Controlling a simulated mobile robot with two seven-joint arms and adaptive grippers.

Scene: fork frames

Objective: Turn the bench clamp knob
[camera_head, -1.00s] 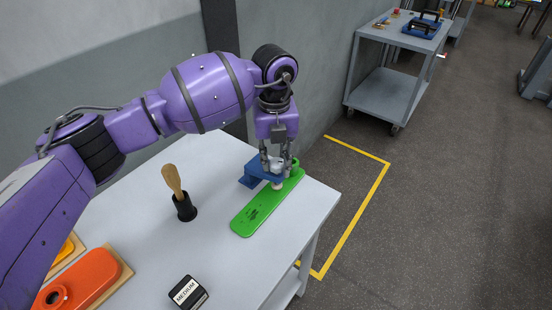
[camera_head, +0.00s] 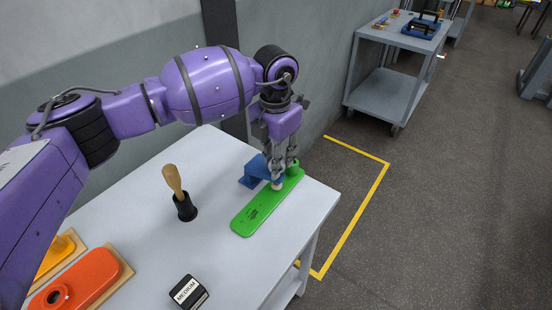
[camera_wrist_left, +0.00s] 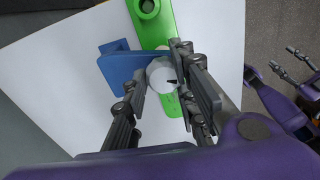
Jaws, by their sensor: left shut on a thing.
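The blue bench clamp (camera_head: 251,172) stands over the green plate (camera_head: 260,210) at the far right corner of the white table. My left gripper (camera_head: 278,163) points down from above, with its fingers around the clamp's knob. In the left wrist view the knob (camera_wrist_left: 159,72) is round and white with a small dark mark, and the left fingers are shut on it. The fingers largely hide the knob in the head view. My right gripper (camera_wrist_left: 292,64) shows at the right edge of the left wrist view, its fingers apart and empty, away from the clamp.
A wooden-handled tool (camera_head: 173,181) stands in a black holder left of the plate. An orange part (camera_head: 83,275) on a wooden base and a block marked MEDIUM (camera_head: 188,292) are at the near side. A grey cart (camera_head: 392,75) stands beyond yellow floor lines.

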